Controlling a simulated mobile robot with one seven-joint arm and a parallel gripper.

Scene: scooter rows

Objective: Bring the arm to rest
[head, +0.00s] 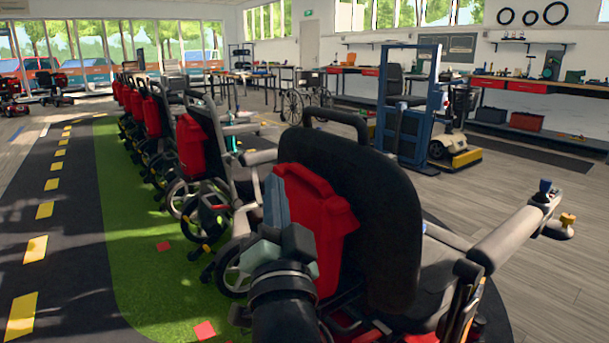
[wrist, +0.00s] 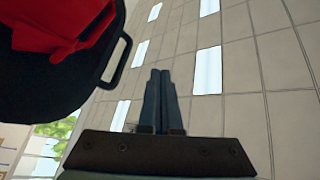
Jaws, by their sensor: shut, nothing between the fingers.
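My gripper (head: 275,182) points upward in the head view, close to the red pack (head: 318,225) on the back of the nearest powered chair (head: 375,205). I cannot tell whether it touches the pack. In the wrist view the two dark fingers of my gripper (wrist: 159,72) lie together with nothing between them. Beyond them is the ceiling. The red pack (wrist: 65,25) and the black seat back (wrist: 70,75) with its handle fill the upper left of that view, apart from the fingers.
A row of chairs with red packs (head: 190,145) stretches away along a green strip (head: 150,270), left of my arm. A dark lane with yellow dashes (head: 45,210) is clear at far left. A blue frame (head: 405,110) and a scooter (head: 455,130) stand beyond the nearest chair.

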